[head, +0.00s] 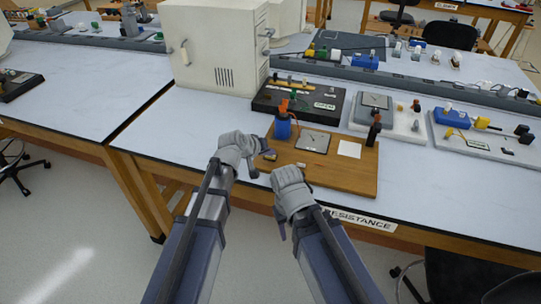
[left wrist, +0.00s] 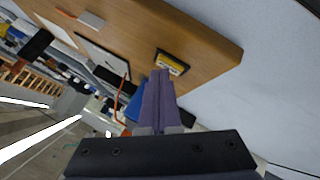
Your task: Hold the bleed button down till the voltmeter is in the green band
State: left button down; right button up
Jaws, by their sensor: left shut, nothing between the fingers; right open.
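A wooden board (head: 340,179) on the bench carries a blue cylinder (head: 283,129), a square-faced meter (head: 313,141) and a white card (head: 349,149). The meter's needle and any green band are too small to read. A small black and yellow part (head: 269,155), perhaps the bleed button, sits at the board's left edge; it is clearer in the left wrist view (left wrist: 172,63). My left gripper (head: 262,148) is shut and empty, its fingertips (left wrist: 162,74) at this part; I cannot tell whether it is pressed. My right gripper (head: 288,205) is open at the board's front edge.
A large cream cabinet (head: 215,45) stands behind on the left. A black box (head: 297,102) stands just behind the board, and pale boards with parts (head: 478,140) lie to the right. The bench top left of the board (head: 180,125) is clear.

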aim_at(269, 159)
dwell(0.8)
pick_arm(q)
jog(key=shift+r+p, duration=0.8)
jog(key=shift+r, duration=0.05)
jog(key=shift+r, duration=0.1)
notch_tip(269, 159, up, 5)
jog(key=p, duration=0.5)
